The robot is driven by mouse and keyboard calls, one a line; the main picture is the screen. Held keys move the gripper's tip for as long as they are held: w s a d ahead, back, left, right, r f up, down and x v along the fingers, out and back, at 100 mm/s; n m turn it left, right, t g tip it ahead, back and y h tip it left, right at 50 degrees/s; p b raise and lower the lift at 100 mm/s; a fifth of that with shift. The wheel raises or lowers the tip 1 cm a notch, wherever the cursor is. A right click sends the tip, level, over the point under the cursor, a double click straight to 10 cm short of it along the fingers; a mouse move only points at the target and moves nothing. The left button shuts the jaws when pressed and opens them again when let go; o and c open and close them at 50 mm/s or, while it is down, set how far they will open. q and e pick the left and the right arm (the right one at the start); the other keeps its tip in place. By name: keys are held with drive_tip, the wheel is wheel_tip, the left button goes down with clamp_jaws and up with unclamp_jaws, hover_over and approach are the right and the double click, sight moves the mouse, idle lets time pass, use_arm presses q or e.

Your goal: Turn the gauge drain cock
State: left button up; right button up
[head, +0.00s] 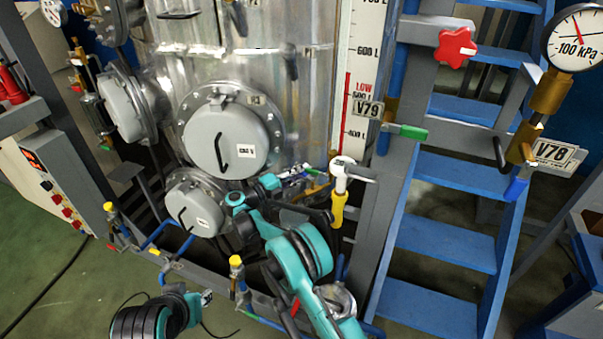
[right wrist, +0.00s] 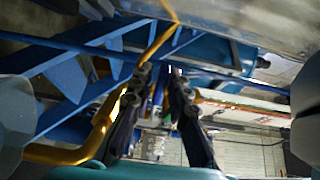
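The level gauge (head: 355,75) runs down the tank's right side in the head view. At its foot is a white cock (head: 343,165) with a grey lever (head: 362,174) pointing right and a yellow lower part (head: 337,208). I take this as the gauge drain cock. My right gripper (head: 303,172) is left of it and apart from it. In the right wrist view my right gripper (right wrist: 160,74) has its fingers apart, with nothing clearly held. A yellow bent pipe (right wrist: 85,140) passes beside the left finger there. My left gripper (head: 206,297) is low down; its fingers are too small to judge.
The steel tank (head: 290,85) and its round grey hatches (head: 205,150) stand left of the cock. The V79 tag (head: 367,104), a green handle (head: 408,131) and a grey post (head: 385,220) are close on the right. Blue stairs (head: 445,240) stand beyond.

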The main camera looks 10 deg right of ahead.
drive_tip(key=shift+a, duration=0.1)
drive_tip(key=v, duration=1.1)
drive_tip(key=shift+s+a, duration=0.2)
drive_tip(key=shift+a, duration=0.15)
